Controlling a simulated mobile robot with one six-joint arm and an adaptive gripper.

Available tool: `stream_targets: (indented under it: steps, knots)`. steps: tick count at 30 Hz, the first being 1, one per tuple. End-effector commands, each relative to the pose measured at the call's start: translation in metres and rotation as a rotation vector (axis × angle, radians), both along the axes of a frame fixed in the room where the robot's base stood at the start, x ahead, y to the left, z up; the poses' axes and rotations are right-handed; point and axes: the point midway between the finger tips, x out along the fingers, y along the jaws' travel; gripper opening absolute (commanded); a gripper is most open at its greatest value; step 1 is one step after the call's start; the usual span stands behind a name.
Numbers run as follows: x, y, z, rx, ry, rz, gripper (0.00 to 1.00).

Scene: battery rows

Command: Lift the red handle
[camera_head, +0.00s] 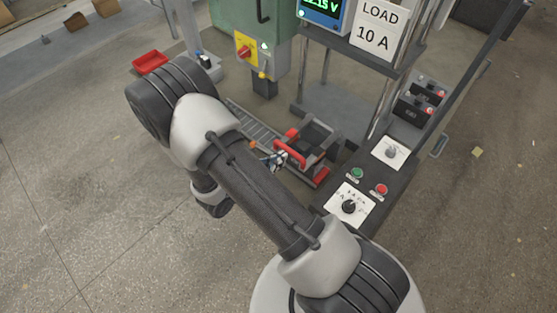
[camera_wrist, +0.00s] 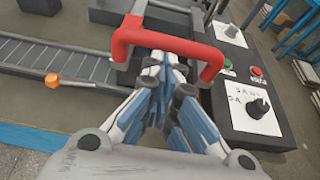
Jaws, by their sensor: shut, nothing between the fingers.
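The red handle (camera_wrist: 170,40) is a thick U-shaped bar in the wrist view, with its crossbar across the upper middle and its two ends bent toward me. It also shows in the head view (camera_head: 289,153), at the front of a dark device by the conveyor's end. My gripper (camera_wrist: 165,64) is shut and empty. Its fingertips appear between the handle's two ends, just below the crossbar in the picture; I cannot tell whether they touch it. In the head view my gripper (camera_head: 276,160) is small, close beside the handle and partly hidden by my arm.
A roller conveyor (camera_head: 255,127) leads to the device. To the right is a dark control panel with a green button (camera_head: 357,173), a red button (camera_head: 382,189) and a black knob (camera_head: 348,207). A green machine (camera_head: 236,22) stands behind. A red bin (camera_head: 150,62) is at back left.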

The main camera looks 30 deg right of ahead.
Motion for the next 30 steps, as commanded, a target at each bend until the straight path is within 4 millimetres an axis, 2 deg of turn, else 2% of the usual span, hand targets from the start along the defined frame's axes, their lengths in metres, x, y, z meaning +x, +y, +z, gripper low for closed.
stream_targets:
  steps: [8, 13, 20, 24, 30]
  knots:
    - [0.0, -0.001, 0.014, 0.04, 0.016, 0.0, 0.0]
    - [0.001, -0.004, 0.032, 0.101, 0.034, -0.002, 0.0]
    - [0.005, -0.016, 0.077, 0.266, 0.09, -0.006, 0.0]
    - [0.01, -0.03, 0.105, 0.392, 0.136, -0.006, 0.0]
    - [0.018, -0.053, 0.136, 0.56, 0.196, -0.006, 0.0]
